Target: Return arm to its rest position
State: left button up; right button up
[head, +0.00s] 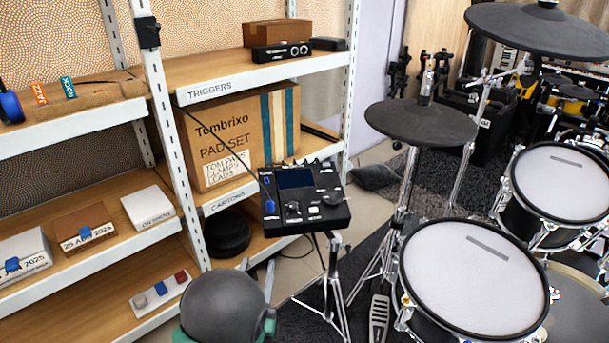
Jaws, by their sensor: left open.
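My left arm comes in at the bottom of the head view, left of centre, as a large dark grey rounded link with teal parts. My left gripper (258,263) shows just beyond it as two short grey fingers pointing up, apart, with nothing seen between them. Its fingers are in front of the lower shelf area, below the black drum module (302,199). The rest of the gripper is hidden behind the link. My right gripper is not in view. Two white mesh pads (470,275) and (562,182) stand at the right, clear of the gripper.
A metal shelf rack (175,175) fills the left, with a cardboard box (228,140) and small labelled boxes. The module's stand (333,275), a dark cymbal pad (420,123) and a pedal (379,318) stand to the right of my arm. Little floor is clear.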

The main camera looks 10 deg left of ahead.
pick_arm(q)
notch_tip(320, 180, down, 9)
jog(key=a+n+g+p, duration=0.1)
jog(key=g+p, duration=0.1)
jog(key=g, duration=0.8)
jog(key=s+f+g+h, duration=0.2)
jog(key=s+g, duration=0.7)
jog(key=s, duration=0.8)
jog(key=w+p+v, duration=0.2)
jog(key=p+v, duration=1)
jog(key=p, duration=0.1)
jog(key=w+d+r+p+v, duration=0.1)
jog(key=w+p+v, duration=0.2)
jog(key=p+v, duration=0.9)
jog(key=w+r+p+v, duration=0.1)
jog(key=w+p+v, duration=0.2)
jog(key=p+v, duration=1)
jog(key=shift+w+d+m+p, duration=0.2)
jog(key=shift+m+p, duration=0.15)
jog(key=shift+m, duration=0.05)
jog(key=shift+a, duration=0.1)
jog(key=shift+c, duration=0.7)
